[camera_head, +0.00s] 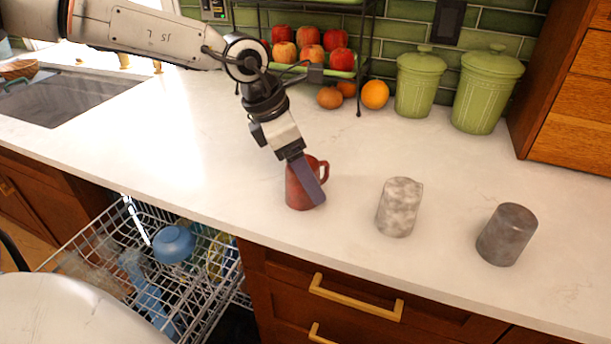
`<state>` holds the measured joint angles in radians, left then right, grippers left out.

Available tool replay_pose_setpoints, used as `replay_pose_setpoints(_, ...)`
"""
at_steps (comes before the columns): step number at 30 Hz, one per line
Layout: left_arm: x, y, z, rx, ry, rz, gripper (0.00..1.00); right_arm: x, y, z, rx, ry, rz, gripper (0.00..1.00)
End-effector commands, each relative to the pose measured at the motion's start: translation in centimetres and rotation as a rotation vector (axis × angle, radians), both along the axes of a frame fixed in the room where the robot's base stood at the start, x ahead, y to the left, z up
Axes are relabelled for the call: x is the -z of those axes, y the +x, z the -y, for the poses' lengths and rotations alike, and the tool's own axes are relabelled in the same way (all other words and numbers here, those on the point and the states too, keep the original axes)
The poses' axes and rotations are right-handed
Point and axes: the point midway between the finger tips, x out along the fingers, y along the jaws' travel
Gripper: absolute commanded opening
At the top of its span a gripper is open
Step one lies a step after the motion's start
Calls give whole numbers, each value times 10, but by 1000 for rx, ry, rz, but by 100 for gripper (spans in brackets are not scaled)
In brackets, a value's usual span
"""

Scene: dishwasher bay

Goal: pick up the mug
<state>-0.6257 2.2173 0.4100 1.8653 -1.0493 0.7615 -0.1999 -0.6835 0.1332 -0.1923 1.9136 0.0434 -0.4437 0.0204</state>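The red mug (296,193) stands upright on the white countertop, left of two grey cups, with its handle toward the back right. My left gripper (314,184) reaches down from above onto the mug. One flat finger lies across the front right of the mug and hides part of it. The other finger is hidden, so I cannot tell whether the gripper is closed on the wall. The mug appears to rest on the counter. My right gripper is not in view.
A speckled grey cup (399,208) and a dark grey cup (507,235) stand to the right. Green canisters (486,90) and a fruit rack (358,64) line the back. An open dishwasher rack (200,300) holding a blue bowl (173,244) lies below the counter edge. A sink (70,95) is left.

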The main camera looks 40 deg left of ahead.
Motion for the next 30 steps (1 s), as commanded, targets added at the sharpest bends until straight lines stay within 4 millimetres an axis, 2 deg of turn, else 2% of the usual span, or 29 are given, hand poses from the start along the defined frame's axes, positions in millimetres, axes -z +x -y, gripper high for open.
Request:
replay_pose_setpoints(3,0,0,0,0,1,1,72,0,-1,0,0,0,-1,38)
replay_pose_setpoints(11,0,0,0,0,0,0,28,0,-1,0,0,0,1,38)
replay_pose_setpoints(23,-8,1,0,0,1,4,28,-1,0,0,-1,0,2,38)
replay_pose_setpoints(26,-18,2,0,-1,1,6,28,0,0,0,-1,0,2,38)
replay_pose_setpoints(30,-45,2,0,0,1,9,28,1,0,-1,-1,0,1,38)
